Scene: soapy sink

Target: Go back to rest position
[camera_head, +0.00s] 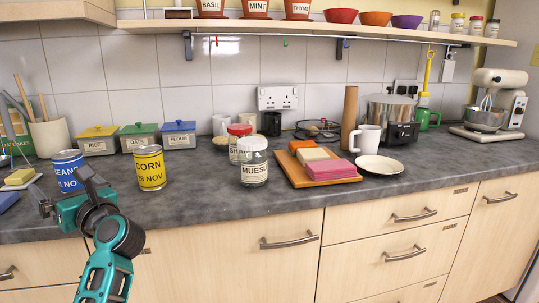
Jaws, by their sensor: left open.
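My left gripper (62,187) is at the lower left, at the front edge of the worktop, with its teal arm coming up from below. It is open, and I see nothing held between its fingers. Behind it stands the blue BEANS can (66,171), which the gripper partly covers. The yellow CORN can (151,168) stands upright to the right of the gripper, apart from it. My right gripper is not in view.
The grey worktop (205,196) is clear right of the CORN can up to the MUESLI jar (253,171). A wooden board (296,176) with coloured blocks and a plate (379,165) lie further right. Butter (20,176) is at far left. Drawers with protruding handles (290,242) are below.

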